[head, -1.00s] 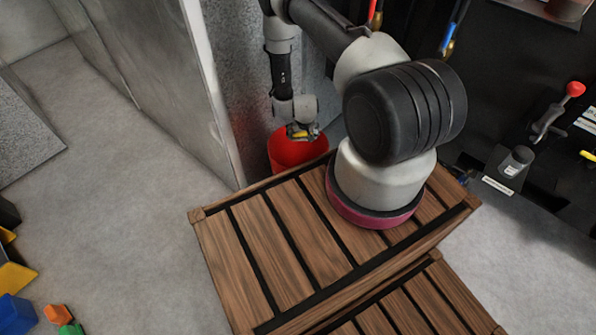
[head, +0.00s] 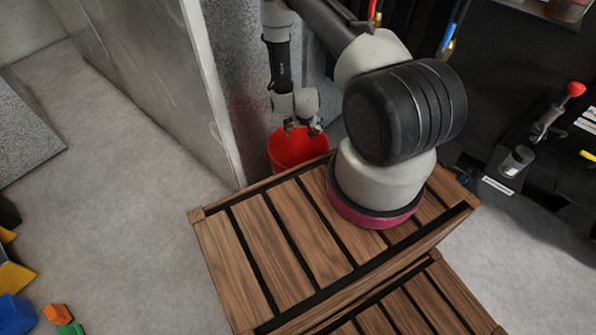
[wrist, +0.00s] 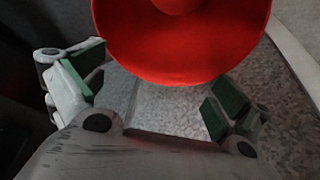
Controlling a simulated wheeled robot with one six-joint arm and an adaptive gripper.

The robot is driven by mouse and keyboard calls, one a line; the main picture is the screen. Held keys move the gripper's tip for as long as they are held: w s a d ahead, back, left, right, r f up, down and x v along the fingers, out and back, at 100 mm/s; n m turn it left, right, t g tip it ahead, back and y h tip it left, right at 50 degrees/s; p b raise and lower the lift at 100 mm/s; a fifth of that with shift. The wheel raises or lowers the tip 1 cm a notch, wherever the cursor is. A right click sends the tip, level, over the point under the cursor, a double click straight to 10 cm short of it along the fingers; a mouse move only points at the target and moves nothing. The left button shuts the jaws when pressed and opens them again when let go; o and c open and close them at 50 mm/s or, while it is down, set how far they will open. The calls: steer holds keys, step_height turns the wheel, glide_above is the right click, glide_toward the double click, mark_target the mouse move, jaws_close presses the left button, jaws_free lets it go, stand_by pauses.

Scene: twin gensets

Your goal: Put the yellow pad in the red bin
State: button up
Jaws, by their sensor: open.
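The red bin (head: 294,153) stands on the floor behind the wooden crate, beside the grey wall. My gripper (head: 302,129) is open above its mouth, with the fingers apart and nothing seen between them. In the wrist view the red bin (wrist: 185,55) fills the top middle, and my open gripper (wrist: 160,92) shows its green-lined fingers spread below it. The yellow pad is not visible at the gripper or bin now; most of the bin's inside is hidden in the head view.
A slatted wooden crate (head: 265,236) stands in front of the bin, partly under my arm. A tall grey panel (head: 150,80) borders the bin's left. Coloured blocks (head: 15,310) lie at lower left. A dark bench (head: 545,150) with a red-knobbed lever stands right.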

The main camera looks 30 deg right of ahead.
steer(key=v, duration=0.7)
steer(key=shift+s+r, duration=0.15)
steer(key=shift+r, duration=0.2)
